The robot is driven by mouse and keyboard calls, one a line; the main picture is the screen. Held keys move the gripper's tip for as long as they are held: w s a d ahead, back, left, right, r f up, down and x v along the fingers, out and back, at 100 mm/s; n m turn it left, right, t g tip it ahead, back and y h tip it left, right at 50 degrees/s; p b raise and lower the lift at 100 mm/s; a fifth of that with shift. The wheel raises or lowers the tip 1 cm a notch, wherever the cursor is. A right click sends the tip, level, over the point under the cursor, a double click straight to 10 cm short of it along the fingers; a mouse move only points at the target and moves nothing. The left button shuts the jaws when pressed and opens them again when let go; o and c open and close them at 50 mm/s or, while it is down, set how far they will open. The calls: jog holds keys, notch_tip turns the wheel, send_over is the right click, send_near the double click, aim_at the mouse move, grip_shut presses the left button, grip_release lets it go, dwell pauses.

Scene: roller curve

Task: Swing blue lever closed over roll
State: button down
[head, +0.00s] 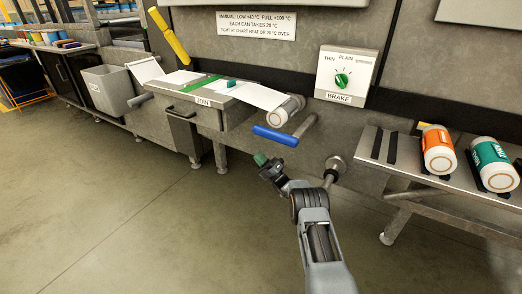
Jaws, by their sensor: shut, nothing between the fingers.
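The blue lever (275,135) shows in the head view as a thick blue bar, lying slanted just below and in front of the roll. The roll (280,117) is white with a tan ring on its end face and sits at the right end of the JOIN table, with a white web running left from it. A grey metal arm (305,126) shows beside the roll, close to the right end of the lever. My gripper (264,163) is shut and empty, below the lever and apart from it. A small dark green piece shows at its tip.
A yellow lever (169,36) stands raised at the upper left. A BRAKE dial box (344,77) is on the wall. A metal spindle (335,165) sticks out right of my gripper. Orange (438,150) and teal (494,165) rolls lie on the right shelf. The front floor is clear.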

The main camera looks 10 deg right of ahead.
jog(key=shift+w+a+f, duration=0.1)
jog(key=shift+f, duration=2.35)
